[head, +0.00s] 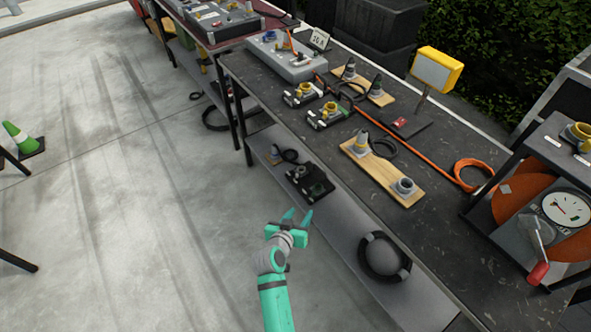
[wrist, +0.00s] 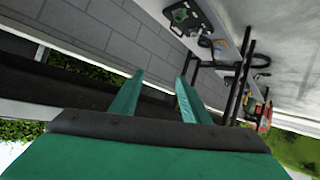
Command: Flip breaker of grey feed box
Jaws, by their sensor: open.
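A grey box (head: 283,60) with small fittings on its top stands at the far end of the dark worktable, beside a small label card (head: 319,39). It may be the grey feed box; its breaker is too small to make out. A second grey box (head: 222,20) stands on the farther table. My gripper (head: 298,215) is open and empty, in front of the worktable's lower shelf and well short of both grey boxes. Its spread fingers also show in the wrist view (wrist: 159,78), where neither grey box can be made out.
The floor at left (head: 110,200) is largely clear.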

